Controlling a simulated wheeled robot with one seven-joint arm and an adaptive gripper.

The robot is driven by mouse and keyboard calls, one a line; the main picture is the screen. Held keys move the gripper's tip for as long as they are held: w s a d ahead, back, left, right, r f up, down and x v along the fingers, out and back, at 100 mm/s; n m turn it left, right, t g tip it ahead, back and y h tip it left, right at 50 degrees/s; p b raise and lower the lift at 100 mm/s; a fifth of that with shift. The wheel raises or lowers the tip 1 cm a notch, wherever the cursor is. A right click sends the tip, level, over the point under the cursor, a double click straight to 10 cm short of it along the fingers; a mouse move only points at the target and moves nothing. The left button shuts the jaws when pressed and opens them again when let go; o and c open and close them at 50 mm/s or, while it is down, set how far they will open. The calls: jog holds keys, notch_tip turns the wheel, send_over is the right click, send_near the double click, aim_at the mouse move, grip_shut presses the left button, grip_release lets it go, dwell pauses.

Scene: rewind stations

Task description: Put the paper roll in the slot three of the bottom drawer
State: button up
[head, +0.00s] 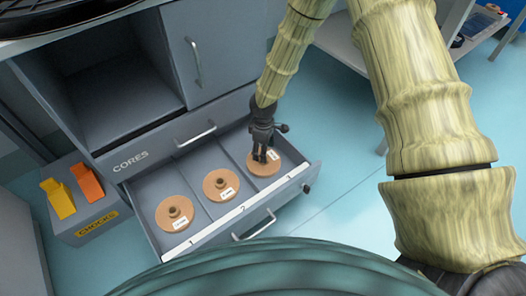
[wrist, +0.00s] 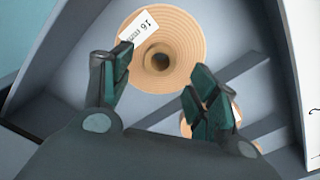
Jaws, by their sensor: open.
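The bottom drawer (head: 297,181) is pulled open, with dividers making three slots and the numbers 1, 2 and 3 along its front edge. A tan paper roll (head: 281,164) with a white label lies flat in the right slot, slot three. In the wrist view this roll (wrist: 188,38) shows its dark centre hole and a label reading 16. My gripper (head: 262,158) is open and points down over this roll. In the wrist view its two fingers (wrist: 161,68) are spread apart, with the core below and between them. Whether they touch the roll I cannot tell.
Two more labelled rolls lie in the middle slot (head: 220,184) and left slot (head: 174,213). The shut CORES drawer (head: 160,145) is just above. A grey chocks box (head: 95,225) with yellow and orange wedges stands at left.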

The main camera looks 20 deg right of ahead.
notch_tip(320, 180, up, 8)
jog(key=p, duration=0.3)
jog(key=shift+f+p, duration=0.25)
jog(key=shift+p, duration=0.05)
dwell(0.6)
jog(key=shift+c, duration=0.4)
